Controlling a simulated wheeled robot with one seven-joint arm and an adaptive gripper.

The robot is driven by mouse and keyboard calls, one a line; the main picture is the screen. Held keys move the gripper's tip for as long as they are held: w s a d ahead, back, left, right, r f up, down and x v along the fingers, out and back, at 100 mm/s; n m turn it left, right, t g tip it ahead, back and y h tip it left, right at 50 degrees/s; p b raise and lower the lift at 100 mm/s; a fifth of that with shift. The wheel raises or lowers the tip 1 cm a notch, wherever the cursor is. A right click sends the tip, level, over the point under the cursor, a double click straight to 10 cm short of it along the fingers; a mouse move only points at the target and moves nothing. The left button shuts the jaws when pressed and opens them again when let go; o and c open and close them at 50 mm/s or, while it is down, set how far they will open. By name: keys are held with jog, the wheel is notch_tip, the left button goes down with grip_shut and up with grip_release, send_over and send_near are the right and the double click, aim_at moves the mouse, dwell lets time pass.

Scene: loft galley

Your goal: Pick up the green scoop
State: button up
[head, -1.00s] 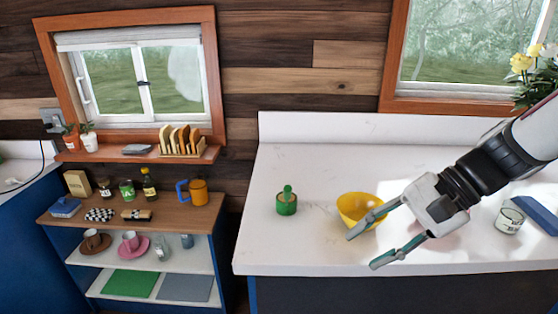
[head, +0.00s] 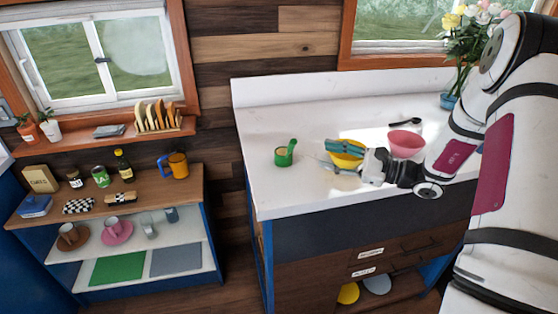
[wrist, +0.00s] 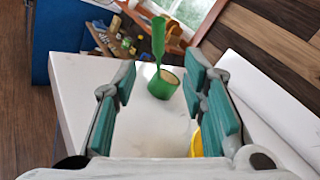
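The green scoop (head: 285,154) sits on the white counter, left of the yellow bowl (head: 345,155). Its handle points up, and a pale round area shows inside its cup. In the wrist view the scoop (wrist: 163,86) stands ahead of my gripper (wrist: 163,100), between the lines of the two fingers and beyond their tips. My gripper (head: 334,156) is open and empty, with its teal fingers spread. In the head view it overlaps the yellow bowl, to the right of the scoop. In the wrist view the bowl (wrist: 196,143) shows partly behind the right finger.
The white counter (head: 270,190) is clear around the scoop. A pink bowl (head: 405,143), a black spoon (head: 405,121) and a flower vase (head: 450,100) are further right. A raised backsplash (head: 300,90) runs behind. A wooden shelf unit (head: 140,192) stands to the left.

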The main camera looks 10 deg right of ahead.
aim_at(290, 147)
jog(key=p+x, duration=0.2)
jog(key=x, duration=0.9)
jog(key=shift+w+a+f, duration=0.1)
jog(key=shift+w+a, duration=0.15)
jog(key=shift+a, duration=0.05)
grip_shut()
